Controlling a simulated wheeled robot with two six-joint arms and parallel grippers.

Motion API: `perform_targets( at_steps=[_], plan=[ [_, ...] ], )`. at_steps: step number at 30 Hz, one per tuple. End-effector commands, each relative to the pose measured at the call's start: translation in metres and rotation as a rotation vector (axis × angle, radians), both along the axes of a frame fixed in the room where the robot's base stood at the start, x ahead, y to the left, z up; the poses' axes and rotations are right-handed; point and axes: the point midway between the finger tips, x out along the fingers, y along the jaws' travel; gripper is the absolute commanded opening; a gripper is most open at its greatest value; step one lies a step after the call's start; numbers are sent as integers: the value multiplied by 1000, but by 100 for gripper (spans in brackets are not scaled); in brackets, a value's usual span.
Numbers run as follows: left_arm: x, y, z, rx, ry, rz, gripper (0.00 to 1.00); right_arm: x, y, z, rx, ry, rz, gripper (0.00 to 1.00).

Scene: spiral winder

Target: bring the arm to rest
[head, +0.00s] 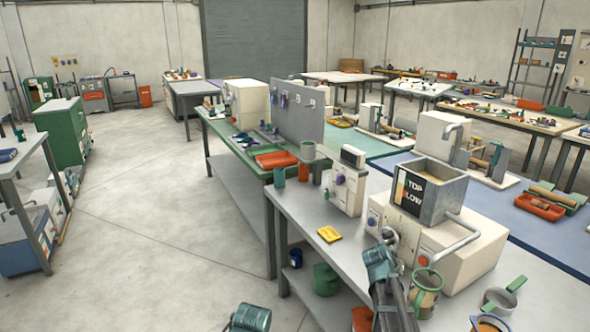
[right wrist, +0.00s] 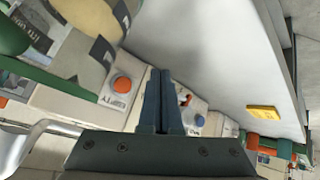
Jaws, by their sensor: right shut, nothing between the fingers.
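My right gripper (right wrist: 160,72) is shut and empty. In the right wrist view its two dark fingers lie side by side with nothing between them. Beyond the fingers are a pale machine front with an orange-red button (right wrist: 122,84) and a grey bench top. In the head view my right arm rises from the bottom edge in front of the cream machine (head: 455,255); its fingers cannot be made out clearly there. Part of my left arm shows at the bottom edge, left of the bench, but its gripper is outside the picture.
A grey hopper (head: 448,195) labelled with large letters sits on the cream machine. A yellow card (head: 330,234) lies on the bench. The floor at left is open.

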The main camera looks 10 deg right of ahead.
Motion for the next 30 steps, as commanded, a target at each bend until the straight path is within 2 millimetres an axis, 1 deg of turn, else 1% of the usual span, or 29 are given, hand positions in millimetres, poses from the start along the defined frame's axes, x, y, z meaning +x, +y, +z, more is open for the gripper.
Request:
perform_targets(
  at_steps=[1, 2, 3, 5, 6, 8, 9, 11, 12, 14, 15, 18, 21, 25, 30],
  plan=[
    [0, 0, 7, 0, 0, 0, 53, -11, 27, 2, 17, 37, 35, 0],
    [0, 0, 10, 0, 0, 0, 53, -18, 44, 1, 29, 64, 58, 0],
    [0, 0, 15, 0, 0, 0, 53, -29, 68, -1, 49, 108, 93, 0],
    [0, 0, 22, 0, 0, 0, 53, -50, 107, -4, 78, 184, 157, 0],
    [0, 0, 26, 0, 0, 0, 53, -65, 133, -5, 99, 236, 202, 0],
    [0, 0, 32, 0, 0, 0, 53, -89, 170, -8, 128, 316, 273, 0],
    [0, 0, 36, 0, 0, 0, 53, -106, 192, -8, 145, 369, 321, 0],
    [0, 0, 41, 0, 0, 0, 53, -133, 224, -9, 169, 447, 396, 0],
    [0, 0, 45, 0, 0, 0, 53, -151, 243, -8, 184, 498, 443, 0],
    [0, 0, 49, 0, 0, 0, 53, -177, 266, -7, 202, 566, 511, 0],
    [0, 0, 52, 0, 0, 0, 53, -192, 280, -7, 214, 608, 552, 0],
    [0, 0, 57, 0, 0, 0, 53, -225, 305, -4, 233, 694, 639, 0],
    [0, 0, 59, 0, 0, 0, 53, -246, 319, -2, 246, 750, 697, 0],
    [0, 0, 60, 0, 0, 0, 53, -257, 327, -1, 252, 781, 729, 0],
    [0, 0, 59, 0, 0, 0, 53, -258, 327, -2, 254, 785, 731, 0]
  ],
)
